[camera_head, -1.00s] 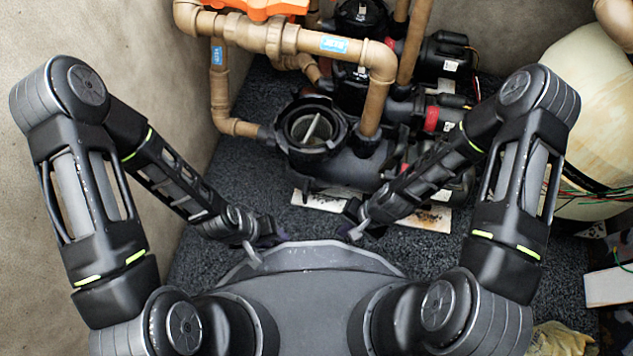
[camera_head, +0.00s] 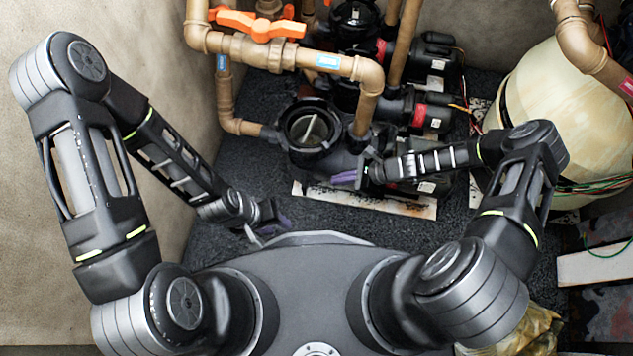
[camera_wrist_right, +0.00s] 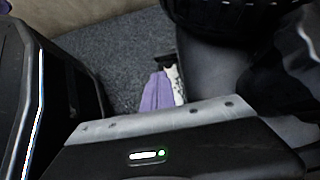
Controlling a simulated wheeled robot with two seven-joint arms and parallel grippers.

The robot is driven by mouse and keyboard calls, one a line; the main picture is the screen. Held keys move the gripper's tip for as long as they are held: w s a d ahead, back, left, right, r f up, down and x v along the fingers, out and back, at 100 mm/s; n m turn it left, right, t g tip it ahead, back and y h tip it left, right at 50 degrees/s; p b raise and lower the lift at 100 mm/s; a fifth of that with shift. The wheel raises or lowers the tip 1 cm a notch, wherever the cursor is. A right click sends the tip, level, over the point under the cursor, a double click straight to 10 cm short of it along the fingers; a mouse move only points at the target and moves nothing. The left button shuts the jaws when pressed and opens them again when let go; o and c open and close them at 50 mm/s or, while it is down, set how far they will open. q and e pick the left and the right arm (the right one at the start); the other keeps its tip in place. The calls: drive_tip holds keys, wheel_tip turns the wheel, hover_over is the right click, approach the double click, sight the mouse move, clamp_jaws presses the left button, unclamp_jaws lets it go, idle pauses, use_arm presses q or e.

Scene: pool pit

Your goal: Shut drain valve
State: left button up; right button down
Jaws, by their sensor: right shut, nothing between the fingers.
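An orange valve handle (camera_head: 258,25) sits on the brown pipework at the top of the head view; its lever lies roughly left to right. I cannot tell from any label whether it is the drain valve. My right gripper (camera_head: 345,178), with purple fingers, is shut and empty just in front of the black pump, well below and right of the orange handle. Its purple fingers (camera_wrist_right: 160,92) also show in the right wrist view. My left gripper (camera_head: 276,228) is low over the floor beside my body, far from the valve; its finger opening is unclear.
A black pump with a round open strainer (camera_head: 310,128) stands between my arms and the valve. Brown pipes (camera_head: 368,95) rise around it. A large cream tank (camera_head: 545,110) is at right. Dark floor (camera_head: 215,160) is clear at left, beside the beige wall (camera_head: 130,40).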

sight(306, 186)
drive_tip(key=shift+a+f, duration=0.1)
